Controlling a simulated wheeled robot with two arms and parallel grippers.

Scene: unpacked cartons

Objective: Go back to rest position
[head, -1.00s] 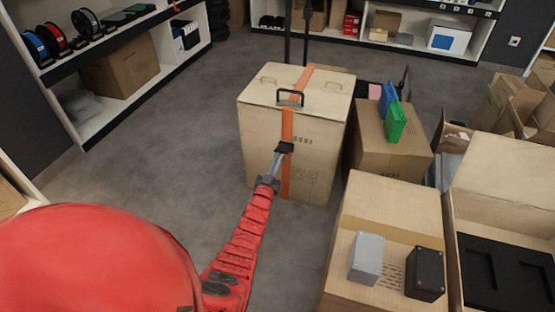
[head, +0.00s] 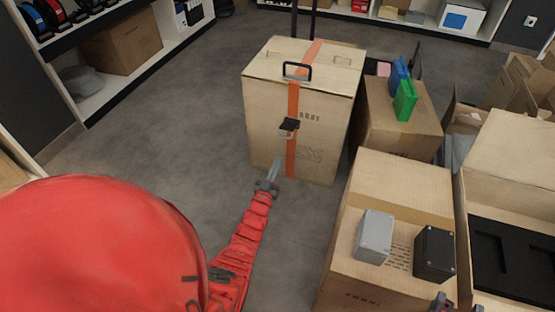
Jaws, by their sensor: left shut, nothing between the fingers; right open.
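My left gripper (head: 274,171) is at the end of the red arm in the head view. Its fingers are shut and empty, apart from the large strapped carton (head: 262,118) and a little below the black buckle (head: 289,125). The buckle sits on the orange strap (head: 292,155) that runs down the carton's front. My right gripper (head: 458,306) just shows at the bottom edge. Its two fingertips are spread, with nothing visible between them; the rest of it is out of frame.
A carton (head: 400,180) at the lower right carries a grey box (head: 374,236) and a black box (head: 434,254). An open carton with a black insert (head: 508,258) stands beside it. Shelves (head: 120,70) line the left. Grey floor (head: 165,140) is clear between.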

